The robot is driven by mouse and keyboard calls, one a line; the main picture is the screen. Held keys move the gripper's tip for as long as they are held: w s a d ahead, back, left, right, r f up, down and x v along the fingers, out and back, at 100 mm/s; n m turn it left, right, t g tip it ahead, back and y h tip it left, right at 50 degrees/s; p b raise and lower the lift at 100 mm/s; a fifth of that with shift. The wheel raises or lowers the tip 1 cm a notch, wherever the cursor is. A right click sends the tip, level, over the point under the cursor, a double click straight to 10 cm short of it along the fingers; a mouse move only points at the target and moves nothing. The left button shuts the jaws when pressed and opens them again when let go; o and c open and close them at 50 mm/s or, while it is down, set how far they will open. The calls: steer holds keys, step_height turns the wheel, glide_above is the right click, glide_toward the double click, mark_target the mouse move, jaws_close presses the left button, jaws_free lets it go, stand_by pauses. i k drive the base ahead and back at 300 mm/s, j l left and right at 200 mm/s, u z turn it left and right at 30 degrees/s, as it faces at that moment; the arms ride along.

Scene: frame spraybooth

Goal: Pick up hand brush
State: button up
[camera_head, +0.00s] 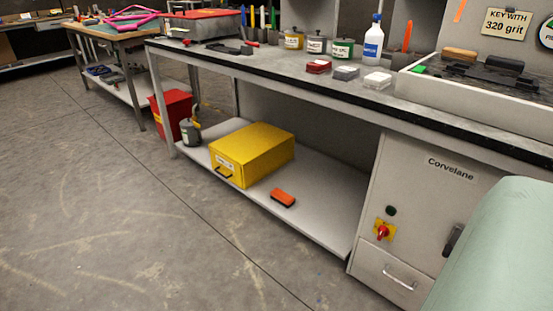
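I cannot tell for sure which object is the hand brush. A small orange block with a dark lower side (283,198) lies on the lower shelf, in front of the yellow box. A tan, wood-coloured, brush-like piece (460,54) lies at the back of the grey tray unit on the right. Bristles are not clear on either. My gripper is not in view, so its state and its distance from these objects do not show.
The yellow box (250,154) sits on the lower shelf (318,212) under the long bench. Jars, a spray bottle (373,40) and small boxes stand on the benchtop. A grey cabinet (405,205) closes the shelf's right end. The floor (130,230) in front is clear.

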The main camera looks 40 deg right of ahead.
mark_target(282, 198)
steer(key=i+l+z, duration=0.1)
steer(key=i+z, duration=0.35)
steer(key=i, duration=0.15)
steer(key=i+j+z, duration=0.1)
steer(key=i+z, duration=0.3)
steer(key=i, duration=0.25)
steer(key=i+l+z, duration=0.15)
steer(key=i+l, duration=1.05)
